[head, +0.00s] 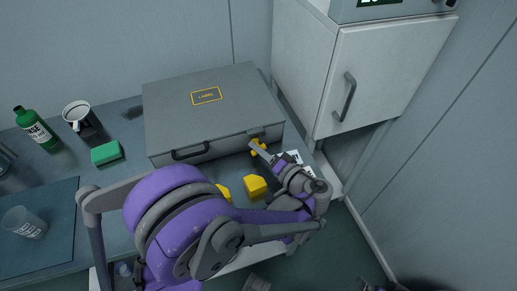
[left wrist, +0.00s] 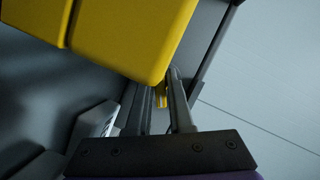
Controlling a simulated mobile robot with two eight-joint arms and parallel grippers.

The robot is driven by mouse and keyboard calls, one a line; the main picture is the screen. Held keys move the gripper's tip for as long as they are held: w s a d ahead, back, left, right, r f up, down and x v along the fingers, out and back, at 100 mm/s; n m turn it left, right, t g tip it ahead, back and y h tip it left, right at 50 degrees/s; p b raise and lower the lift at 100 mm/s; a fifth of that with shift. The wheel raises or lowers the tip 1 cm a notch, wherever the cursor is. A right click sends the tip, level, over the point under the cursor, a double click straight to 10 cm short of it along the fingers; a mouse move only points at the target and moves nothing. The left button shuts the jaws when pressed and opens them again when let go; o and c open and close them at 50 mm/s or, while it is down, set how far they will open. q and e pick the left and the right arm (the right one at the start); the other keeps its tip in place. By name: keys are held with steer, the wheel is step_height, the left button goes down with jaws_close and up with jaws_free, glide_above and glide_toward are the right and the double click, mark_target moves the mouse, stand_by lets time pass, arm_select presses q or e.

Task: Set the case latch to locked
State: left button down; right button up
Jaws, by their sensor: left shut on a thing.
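The grey case (head: 205,120) lies closed on the table, with a yellow-framed label on its lid and a dark handle (head: 190,152) on its front. The small yellow latch (head: 262,150) is at the right end of the case's front face. My left gripper (head: 257,147) reaches the latch from the front right. In the left wrist view my left gripper (left wrist: 157,105) is shut on a small yellow piece, the latch (left wrist: 161,97), between its fingers. The gripper hides part of the latch, and I cannot tell its exact setting. My right gripper does not show.
Yellow blocks (head: 255,186) lie in front of the case. A large yellow shape (left wrist: 130,35) fills the upper left wrist view. A wall cabinet (head: 375,70) is right.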

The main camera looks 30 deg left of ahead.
arm_select(q)
steer(key=shift+n, duration=0.3)
steer(key=shift+r+n+t+h+p, duration=0.1)
steer(key=shift+n+t+h+p, duration=0.2)
steer(key=shift+n+h+p, duration=0.3)
steer(key=n+h+p, duration=0.1)
steer(key=n, duration=0.1)
steer(key=shift+n+t, duration=0.3)
steer(key=shift+n, duration=0.1)
steer(key=shift+n+t+h+p, duration=0.45)
steer(key=shift+n+h, duration=0.25)
steer(key=shift+n, duration=0.2)
steer(key=shift+n+t+h, duration=0.45)
steer(key=shift+n+h, duration=0.05)
steer(key=shift+n, duration=0.5)
steer(key=c, duration=0.9)
jaws_free()
